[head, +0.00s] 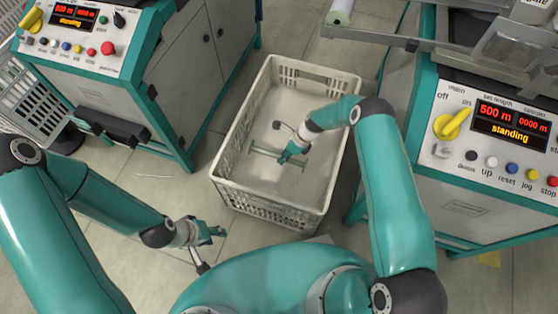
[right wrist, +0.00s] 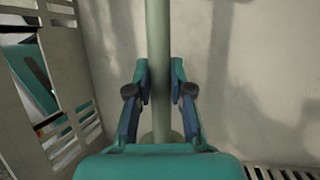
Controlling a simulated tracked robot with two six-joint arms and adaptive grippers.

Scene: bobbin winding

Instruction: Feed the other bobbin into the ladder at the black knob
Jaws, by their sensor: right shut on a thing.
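My right gripper (head: 287,157) is down inside the white crate. In the right wrist view its two fingers (right wrist: 160,100) are shut on a slim grey-green tube (right wrist: 158,40), seemingly the bobbin, which runs between them. In the head view, part of a thin green bar (head: 262,153) shows beside that gripper near the crate floor. My left gripper (head: 212,232) is empty, low over the floor left of the crate; its finger opening is too small to judge. The machine at upper left has a black knob (head: 119,18). I cannot make out its ladder.
The white crate (head: 222,165) stands on the tiled floor between two teal machines. Its slatted walls are close around my right gripper. The right machine has a yellow knob (head: 447,125). A pale roll with a green end (head: 339,14) is at the top. Another crate (head: 40,105) stands far left.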

